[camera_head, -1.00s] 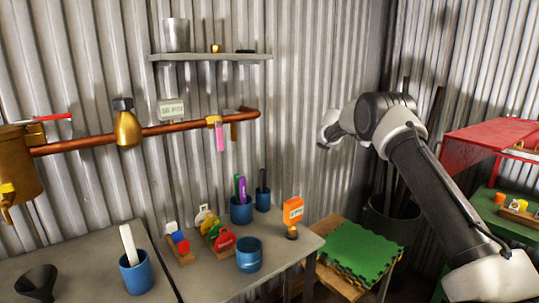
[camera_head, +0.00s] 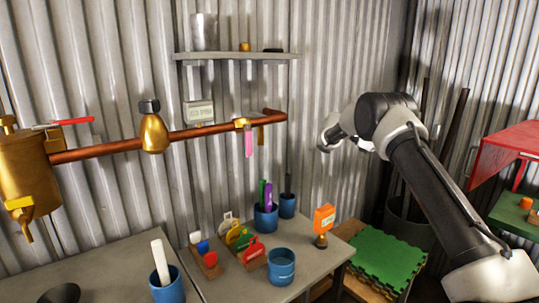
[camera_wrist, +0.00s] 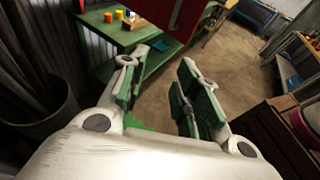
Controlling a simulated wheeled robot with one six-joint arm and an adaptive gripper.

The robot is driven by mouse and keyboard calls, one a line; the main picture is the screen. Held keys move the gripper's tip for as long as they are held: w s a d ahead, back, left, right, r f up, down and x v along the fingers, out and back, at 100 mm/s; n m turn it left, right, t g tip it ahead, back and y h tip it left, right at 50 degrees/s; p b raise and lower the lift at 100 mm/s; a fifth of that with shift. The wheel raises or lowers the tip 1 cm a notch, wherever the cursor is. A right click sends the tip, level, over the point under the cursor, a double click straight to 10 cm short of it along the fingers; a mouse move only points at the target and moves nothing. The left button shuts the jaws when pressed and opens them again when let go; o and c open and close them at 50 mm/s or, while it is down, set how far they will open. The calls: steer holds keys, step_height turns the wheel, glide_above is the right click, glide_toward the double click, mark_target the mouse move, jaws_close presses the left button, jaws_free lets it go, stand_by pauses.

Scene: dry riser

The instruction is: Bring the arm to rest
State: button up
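My arm (camera_head: 440,185) reaches up from the lower right of the head view, bent at a joint in front of the corrugated wall. Its far end points left and stands clear of the bench and the pipe. I cannot make out the fingers in the head view. In the wrist view my gripper (camera_wrist: 160,82) shows two fingers with green pads, spread apart. Nothing is between them, and the floor shows through the gap.
A grey bench (camera_head: 225,285) holds blue cups, coloured tags and an orange sign (camera_head: 324,218). A copper pipe (camera_head: 200,131) runs above it. A green mat (camera_head: 390,258), a dark bin (camera_head: 408,222) and a red panel (camera_head: 505,150) are near my arm. The wrist view shows open floor (camera_wrist: 235,65).

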steer(key=s+a+f+m+y, duration=0.25)
steer(key=s+f+y, duration=0.25)
steer(key=s+f, duration=0.3)
steer(key=s+a+r+m+t+y, duration=0.2)
steer(key=s+r+m+t, duration=0.1)
steer(key=s, duration=0.9)
steer(key=s+a+r+m+t+y, duration=0.2)
steer(key=s+r, duration=0.4)
steer(key=s, duration=0.7)
steer(key=s+a+r+m+t+y, duration=0.2)
steer(key=s+r+m+t+y, duration=0.2)
steer(key=s, duration=0.9)
steer(key=shift+a+r+m+t, duration=0.15)
steer(key=shift+r+m+t, duration=0.45)
steer(key=shift+r+m, duration=0.05)
